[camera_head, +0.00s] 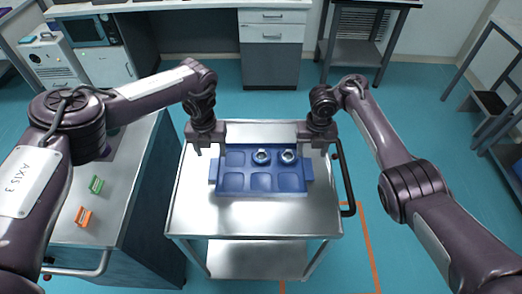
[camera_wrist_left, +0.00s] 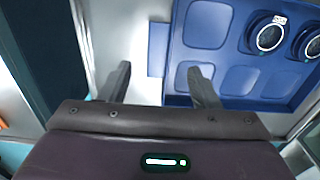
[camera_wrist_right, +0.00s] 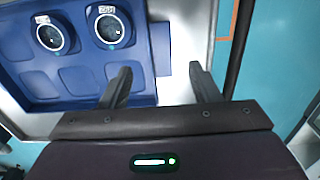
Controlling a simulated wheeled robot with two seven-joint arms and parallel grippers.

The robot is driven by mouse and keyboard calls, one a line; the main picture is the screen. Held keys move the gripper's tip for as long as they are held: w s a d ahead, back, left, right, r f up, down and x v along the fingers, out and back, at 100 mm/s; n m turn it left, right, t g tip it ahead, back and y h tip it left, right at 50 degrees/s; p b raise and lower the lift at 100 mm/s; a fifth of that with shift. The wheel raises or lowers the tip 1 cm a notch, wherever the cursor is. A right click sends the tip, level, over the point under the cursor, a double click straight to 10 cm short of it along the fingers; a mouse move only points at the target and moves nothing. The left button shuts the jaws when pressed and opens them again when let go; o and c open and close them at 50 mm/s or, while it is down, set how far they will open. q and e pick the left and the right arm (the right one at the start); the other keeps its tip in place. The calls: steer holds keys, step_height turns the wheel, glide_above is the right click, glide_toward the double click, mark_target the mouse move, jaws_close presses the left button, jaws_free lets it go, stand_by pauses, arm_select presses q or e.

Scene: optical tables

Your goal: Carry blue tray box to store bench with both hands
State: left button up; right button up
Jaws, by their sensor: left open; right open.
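The blue tray box (camera_head: 262,193) lies flat on a metal cart (camera_head: 205,222), with two round metal-rimmed parts (camera_head: 261,156) in its far row of compartments. Its near compartments look empty. A flat tab sticks out at each end. My left gripper (camera_head: 208,151) is open above the tray's left end; in the left wrist view the left tab (camera_wrist_left: 157,50) shows ahead between the fingers. My right gripper (camera_head: 318,147) is open above the right end; in the right wrist view the right tab (camera_wrist_right: 160,50) shows between the fingers. Neither gripper holds anything.
A black push handle (camera_head: 347,185) runs along the cart's right side. A bench on the left (camera_head: 130,205) carries a green piece (camera_head: 95,185) and an orange piece (camera_head: 84,217). A white-drawer bench (camera_head: 272,35) and a dark-topped table stand at the back. Open floor lies behind the cart.

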mark_target(214, 168)
arm_select(q)
steer(key=shift+w+r, duration=0.15)
steer(key=shift+w, duration=0.1)
arm_select(e)
steer(key=shift+w+r, duration=0.15)
steer(key=shift+w, duration=0.1)
arm_select(q)
steer(key=shift+s+r, duration=0.2)
steer(key=shift+s, duration=0.7)
arm_select(e)
steer(key=shift+s+r, duration=0.2)
steer(key=shift+s, duration=0.7)
arm_select(q)
step_height(214, 168, down, 6)
steer(key=shift+w+f, duration=0.15)
steer(key=shift+f, duration=0.1)
arm_select(e)
step_height(214, 168, down, 6)
steer(key=shift+w+f, duration=0.15)
steer(key=shift+f, duration=0.1)
arm_select(q)
steer(key=shift+w+f, duration=0.15)
steer(key=shift+f, duration=0.4)
arm_select(e)
steer(key=shift+w+f, duration=0.15)
steer(key=shift+f, duration=0.4)
